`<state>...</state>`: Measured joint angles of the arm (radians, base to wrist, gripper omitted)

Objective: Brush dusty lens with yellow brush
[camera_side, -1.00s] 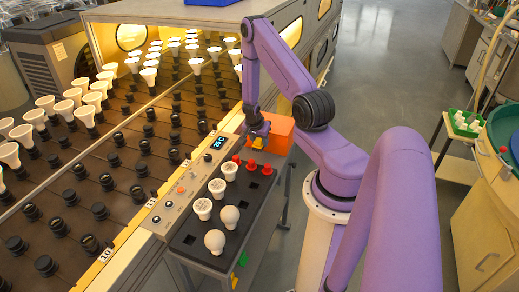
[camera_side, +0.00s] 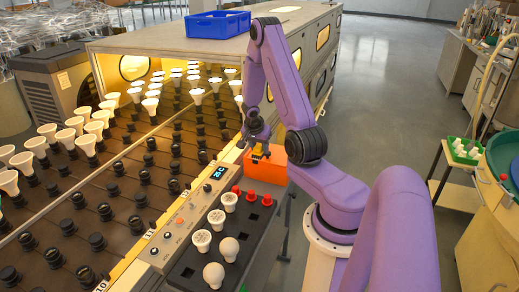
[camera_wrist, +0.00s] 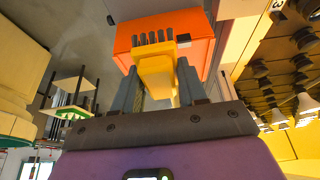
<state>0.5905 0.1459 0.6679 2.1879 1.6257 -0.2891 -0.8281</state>
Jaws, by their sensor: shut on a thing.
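My gripper (camera_side: 258,140) is shut on the yellow brush (camera_wrist: 157,72). In the wrist view the brush sits between the two fingers, with several grey bristle tufts at its far end, in front of the orange box. In the side view the brush (camera_side: 255,157) is a small yellow shape at the upper left of the orange box (camera_side: 273,168). The box also fills the top of the wrist view (camera_wrist: 190,30). I cannot tell whether brush and box touch.
A control panel (camera_side: 190,218) and a black tray with white bulbs (camera_side: 203,240) and red caps (camera_side: 250,195) lie in front. A blue bin (camera_side: 218,25) sits on the cabinet. The floor behind is open.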

